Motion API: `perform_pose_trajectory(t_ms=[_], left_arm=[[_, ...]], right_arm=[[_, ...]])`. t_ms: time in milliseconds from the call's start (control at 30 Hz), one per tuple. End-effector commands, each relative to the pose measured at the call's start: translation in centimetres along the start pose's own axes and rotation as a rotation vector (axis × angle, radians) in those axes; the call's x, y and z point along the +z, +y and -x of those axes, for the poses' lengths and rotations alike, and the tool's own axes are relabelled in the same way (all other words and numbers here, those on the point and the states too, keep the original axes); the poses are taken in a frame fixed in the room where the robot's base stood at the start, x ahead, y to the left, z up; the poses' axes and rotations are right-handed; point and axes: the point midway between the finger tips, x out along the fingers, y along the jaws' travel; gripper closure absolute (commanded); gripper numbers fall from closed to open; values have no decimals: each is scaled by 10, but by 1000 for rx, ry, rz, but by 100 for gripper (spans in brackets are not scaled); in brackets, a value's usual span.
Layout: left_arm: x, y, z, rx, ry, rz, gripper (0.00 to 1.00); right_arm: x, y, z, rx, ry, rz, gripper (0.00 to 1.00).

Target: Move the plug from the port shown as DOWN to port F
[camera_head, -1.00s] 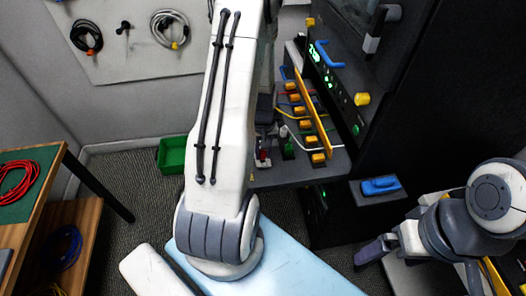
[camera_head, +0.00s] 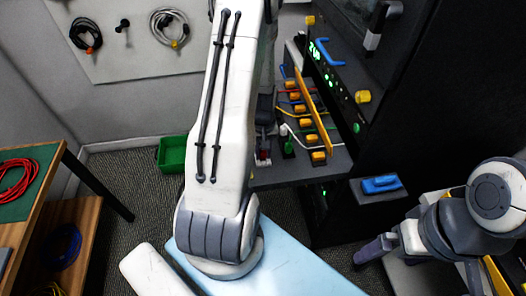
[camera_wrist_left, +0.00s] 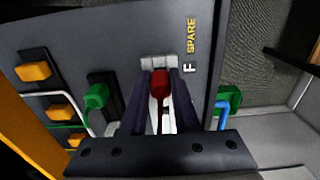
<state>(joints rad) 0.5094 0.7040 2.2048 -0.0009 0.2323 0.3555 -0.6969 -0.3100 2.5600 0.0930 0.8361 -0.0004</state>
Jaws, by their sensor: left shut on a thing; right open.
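In the left wrist view my left gripper (camera_wrist_left: 160,105) is shut on a red plug (camera_wrist_left: 159,84), with a finger on either side. The plug's tip points at a light grey port block (camera_wrist_left: 160,62) beside the label F SPARE (camera_wrist_left: 190,50). I cannot tell whether the plug is seated in it. In the head view the red plug (camera_head: 263,155) shows small at the panel's left end, and my arm hides part of the gripper. My right gripper (camera_head: 374,249) is open, low at the right, away from the panel.
A green plug (camera_wrist_left: 96,97) sits in the port beside the red one. Several orange plugs (camera_wrist_left: 34,72) line the panel, along a yellow bar (camera_head: 314,112). A green bin (camera_head: 172,153) stands on the floor.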

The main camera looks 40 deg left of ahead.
Motion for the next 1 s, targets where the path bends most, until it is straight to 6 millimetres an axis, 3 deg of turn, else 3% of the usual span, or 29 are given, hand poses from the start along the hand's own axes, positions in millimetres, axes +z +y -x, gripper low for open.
perform_pose_trajectory(t_ms=[667, 700, 767, 800, 1000], left_arm=[[0, 0, -6, 0, 0, 0, 100], [0, 0, -6, 0, 0, 0, 63], [0, 0, -6, 0, 0, 0, 40], [0, 0, -6, 0, 0, 0, 36], [0, 0, -6, 0, 0, 0, 36]], right_arm=[[0, 0, -4, 0, 0, 0, 0], [0, 0, -4, 0, 0, 0, 0], [0, 0, -4, 0, 0, 0, 0], [0, 0, -4, 0, 0, 0, 0], [0, 0, -4, 0, 0, 0, 0]])
